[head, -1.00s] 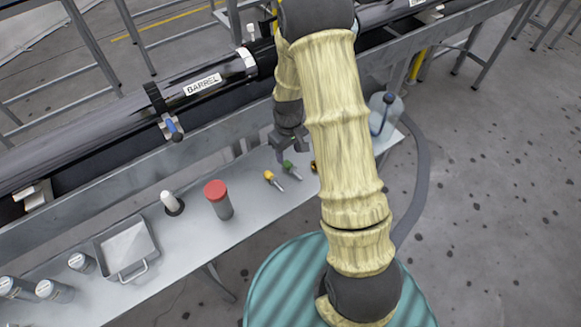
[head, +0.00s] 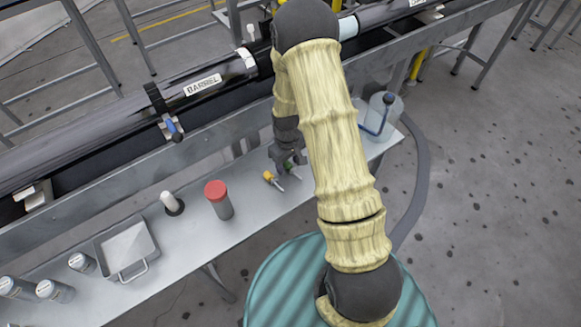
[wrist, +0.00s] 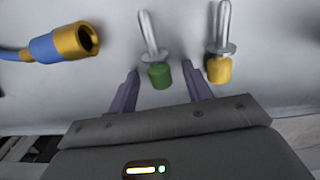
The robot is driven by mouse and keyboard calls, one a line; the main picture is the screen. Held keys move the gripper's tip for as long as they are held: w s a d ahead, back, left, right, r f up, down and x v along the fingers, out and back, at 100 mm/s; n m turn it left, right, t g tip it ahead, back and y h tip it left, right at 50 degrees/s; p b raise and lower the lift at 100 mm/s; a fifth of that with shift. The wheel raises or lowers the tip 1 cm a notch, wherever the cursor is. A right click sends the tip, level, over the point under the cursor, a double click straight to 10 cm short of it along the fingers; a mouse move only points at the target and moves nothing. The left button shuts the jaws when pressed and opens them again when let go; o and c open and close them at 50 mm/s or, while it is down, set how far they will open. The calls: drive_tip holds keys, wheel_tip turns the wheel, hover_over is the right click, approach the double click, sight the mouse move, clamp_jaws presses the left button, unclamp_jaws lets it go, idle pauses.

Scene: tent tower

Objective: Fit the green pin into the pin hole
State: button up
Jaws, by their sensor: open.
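The green pin (wrist: 159,75) lies on the metal shelf, its green head between the fingertips of my gripper (wrist: 159,85) in the wrist view and its metal shank pointing away. My gripper is open, with a gap on each side of the head. In the head view my gripper (head: 285,160) is low over the shelf, and the green pin (head: 288,165) is partly covered by it. A yellow pin (wrist: 219,68) lies to the right in the wrist view, close to the right finger. I cannot make out the pin hole.
A blue hose with a brass end (wrist: 75,42) lies left in the wrist view. A clear jug (head: 383,112) stands at the right end. The labelled barrel (head: 225,75) runs behind.

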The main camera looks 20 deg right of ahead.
sight(288, 163)
clamp_jaws()
wheel_tip(288, 163, up, 10)
idle(0.7)
idle(0.5)
drive_tip(key=f+m, duration=0.1)
drive_tip(key=w+f+m, duration=0.1)
drive_tip(key=m, duration=0.1)
drive_tip(key=w+f+m, duration=0.1)
drive_tip(key=shift+w+f+m, duration=0.15)
drive_tip(key=shift+w+m, duration=0.1)
drive_tip(key=shift+m, duration=0.15)
